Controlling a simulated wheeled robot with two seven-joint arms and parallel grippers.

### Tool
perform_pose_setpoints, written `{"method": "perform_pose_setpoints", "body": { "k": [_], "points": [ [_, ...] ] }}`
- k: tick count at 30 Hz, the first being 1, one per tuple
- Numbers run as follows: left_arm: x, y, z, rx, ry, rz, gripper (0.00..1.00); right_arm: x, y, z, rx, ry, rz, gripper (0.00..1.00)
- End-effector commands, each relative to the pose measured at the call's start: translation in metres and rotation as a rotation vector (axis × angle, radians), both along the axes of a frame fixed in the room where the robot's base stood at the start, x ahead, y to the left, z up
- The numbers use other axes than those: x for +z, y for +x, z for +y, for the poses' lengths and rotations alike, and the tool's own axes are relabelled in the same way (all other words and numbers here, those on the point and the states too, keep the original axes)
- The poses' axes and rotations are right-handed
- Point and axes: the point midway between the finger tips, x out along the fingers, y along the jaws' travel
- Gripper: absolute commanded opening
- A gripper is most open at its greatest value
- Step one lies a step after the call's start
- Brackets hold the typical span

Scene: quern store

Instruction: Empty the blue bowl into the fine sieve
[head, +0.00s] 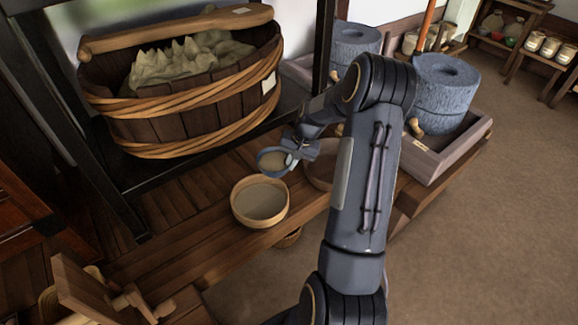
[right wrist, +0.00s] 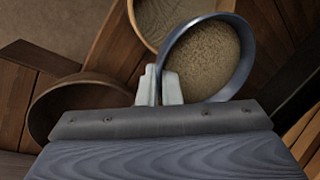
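My right gripper (head: 291,157) is shut on the rim of the blue bowl (head: 264,166). In the right wrist view its two pale fingers (right wrist: 159,88) pinch the wall of the blue bowl (right wrist: 247,58), which holds brownish grainy stuff. A round sieve with a light wooden rim (head: 236,214) stands on the plank bench; its face looks plain and fine. The bowl is above and beyond its far right edge. The sieve's rim also shows in the right wrist view (right wrist: 136,22), partly behind the bowl. My left gripper is not in view.
A darker round wooden vessel (head: 314,178) stands right of the sieve, partly behind my arm. A big wooden tub (head: 190,128) of pale lumpy stuff stands on the black shelf behind. Stone querns (head: 446,92) sit in trays at right. A wooden tool (head: 92,289) is lower left.

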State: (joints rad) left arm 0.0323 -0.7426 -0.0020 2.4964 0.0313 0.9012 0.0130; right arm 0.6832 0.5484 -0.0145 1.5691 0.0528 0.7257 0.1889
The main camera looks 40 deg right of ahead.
Motion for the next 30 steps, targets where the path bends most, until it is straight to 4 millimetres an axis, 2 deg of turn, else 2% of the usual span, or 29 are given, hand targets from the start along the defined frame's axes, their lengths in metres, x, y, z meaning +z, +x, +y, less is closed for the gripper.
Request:
{"method": "perform_pose_setpoints", "body": {
  "k": [30],
  "points": [
    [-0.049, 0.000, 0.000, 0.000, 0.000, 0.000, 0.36, -0.066, 0.000, -0.001, 0.000, -0.001, -0.001, 0.00]
  ]
}}
